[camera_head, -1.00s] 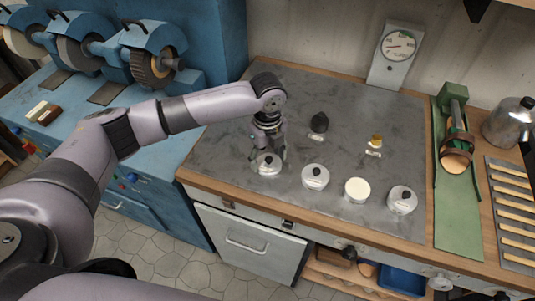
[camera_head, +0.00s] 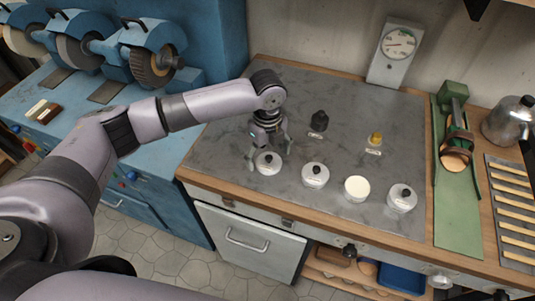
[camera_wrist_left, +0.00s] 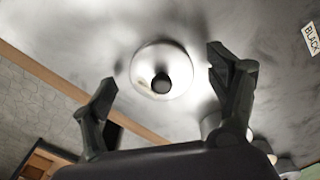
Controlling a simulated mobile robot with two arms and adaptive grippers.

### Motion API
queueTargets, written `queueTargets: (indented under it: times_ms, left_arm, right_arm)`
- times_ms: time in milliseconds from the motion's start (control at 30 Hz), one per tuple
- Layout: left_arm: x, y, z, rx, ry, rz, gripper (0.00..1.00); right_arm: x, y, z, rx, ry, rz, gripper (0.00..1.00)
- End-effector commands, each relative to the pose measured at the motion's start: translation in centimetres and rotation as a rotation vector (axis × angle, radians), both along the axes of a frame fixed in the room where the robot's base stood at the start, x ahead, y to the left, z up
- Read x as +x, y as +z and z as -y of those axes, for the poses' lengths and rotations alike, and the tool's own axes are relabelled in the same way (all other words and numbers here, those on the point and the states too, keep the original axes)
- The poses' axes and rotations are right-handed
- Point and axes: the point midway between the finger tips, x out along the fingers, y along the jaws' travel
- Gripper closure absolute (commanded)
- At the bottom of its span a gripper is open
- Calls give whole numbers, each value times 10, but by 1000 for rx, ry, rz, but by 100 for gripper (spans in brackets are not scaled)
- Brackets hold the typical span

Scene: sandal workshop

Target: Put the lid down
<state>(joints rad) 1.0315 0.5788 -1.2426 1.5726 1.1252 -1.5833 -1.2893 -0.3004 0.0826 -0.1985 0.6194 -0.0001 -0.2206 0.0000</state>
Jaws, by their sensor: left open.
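A round pale lid (camera_head: 262,168) with a black knob lies at the front left of the grey metal worktop. In the left wrist view the lid (camera_wrist_left: 147,86) is a shiny disc lying flat on the worktop. My left gripper (camera_head: 270,157) is open above it, its fingers spread to either side and apart from the knob. In the left wrist view the open fingers of my left gripper (camera_wrist_left: 162,68) frame the lid. An uncovered pot (camera_head: 357,189) with cream-coloured contents stands further right. My right gripper is not in view.
Lidded pots (camera_head: 315,177) and (camera_head: 402,200) stand on either side of the uncovered one. A dial gauge (camera_head: 397,50) is at the back.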

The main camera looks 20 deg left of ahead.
Motion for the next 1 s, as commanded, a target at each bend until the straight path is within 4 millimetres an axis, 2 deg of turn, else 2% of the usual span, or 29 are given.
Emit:
queueTargets:
  times_ms: [167, 400, 600, 767, 1000]
  left_arm:
    - [1, 26, 0, -1, 0, 5, 19]
    - [2, 79, 1, -2, 0, 6, 19]
    - [1, 109, 1, -2, 0, 2, 19]
    - [1, 118, 0, -1, 1, 1, 19]
    - [0, 119, 0, -1, 1, 0, 19]
  right_arm:
    - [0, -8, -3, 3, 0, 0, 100]
    - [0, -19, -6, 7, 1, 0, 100]
    - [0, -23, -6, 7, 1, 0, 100]
    - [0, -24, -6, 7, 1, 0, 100]
    - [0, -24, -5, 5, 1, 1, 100]
